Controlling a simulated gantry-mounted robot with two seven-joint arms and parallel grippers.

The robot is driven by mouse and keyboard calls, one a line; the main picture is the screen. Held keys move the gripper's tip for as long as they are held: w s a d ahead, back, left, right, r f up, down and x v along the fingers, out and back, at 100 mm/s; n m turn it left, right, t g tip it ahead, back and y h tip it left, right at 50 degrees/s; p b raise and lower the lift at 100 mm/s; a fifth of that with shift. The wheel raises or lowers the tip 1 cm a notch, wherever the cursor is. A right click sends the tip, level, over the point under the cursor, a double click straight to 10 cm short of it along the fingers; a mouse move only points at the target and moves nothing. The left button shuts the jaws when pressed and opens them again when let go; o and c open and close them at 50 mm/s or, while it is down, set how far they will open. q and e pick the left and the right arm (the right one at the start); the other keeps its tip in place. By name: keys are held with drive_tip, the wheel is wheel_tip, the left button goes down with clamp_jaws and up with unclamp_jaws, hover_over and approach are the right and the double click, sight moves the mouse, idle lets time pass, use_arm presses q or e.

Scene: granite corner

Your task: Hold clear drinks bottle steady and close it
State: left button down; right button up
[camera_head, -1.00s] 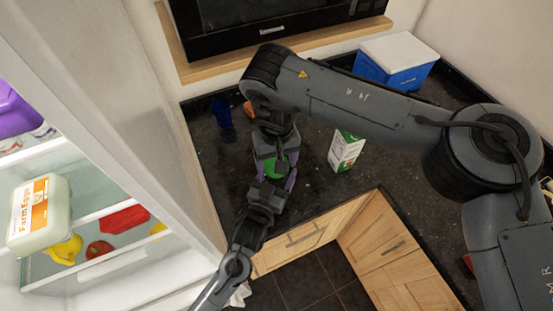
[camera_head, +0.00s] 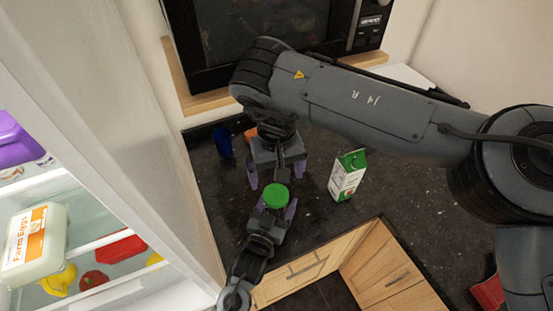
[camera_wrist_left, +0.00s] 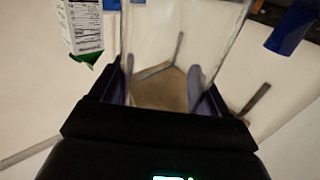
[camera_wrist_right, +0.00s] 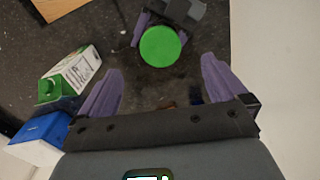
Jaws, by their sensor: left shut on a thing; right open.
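The clear drinks bottle (camera_wrist_left: 185,45) stands between the purple fingers of my left gripper (camera_wrist_left: 160,88) in the left wrist view. A round green lid (camera_head: 275,195) sits at its top; it also shows in the right wrist view (camera_wrist_right: 160,46). The lid hides the bottle from above, and I cannot tell how tightly it is seated. My left gripper (camera_head: 277,209) is shut on the bottle just below the lid in the head view. My right gripper (camera_head: 275,175) is open and empty, behind and apart from the lid. Its spread fingers (camera_wrist_right: 160,85) show in the right wrist view.
A green-and-white carton (camera_head: 348,176) stands right of the bottle on the dark counter (camera_head: 325,215). A blue cup (camera_head: 223,141) and an orange item (camera_head: 250,133) are behind. A microwave (camera_head: 270,45) is at the back. The open fridge (camera_head: 100,215) is at left.

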use_arm(q)
drive_tip(key=shift+f, duration=0.1)
use_arm(e)
drive_tip(key=shift+r, duration=2.2)
use_arm(q)
unclamp_jaws()
drive_tip(key=b+v, duration=0.1)
drive_tip(key=v, duration=1)
drive_tip(key=shift+b, duration=0.4)
use_arm(e)
drive_tip(key=shift+f, duration=0.95)
use_arm(q)
drive_tip(key=shift+w, duration=0.1)
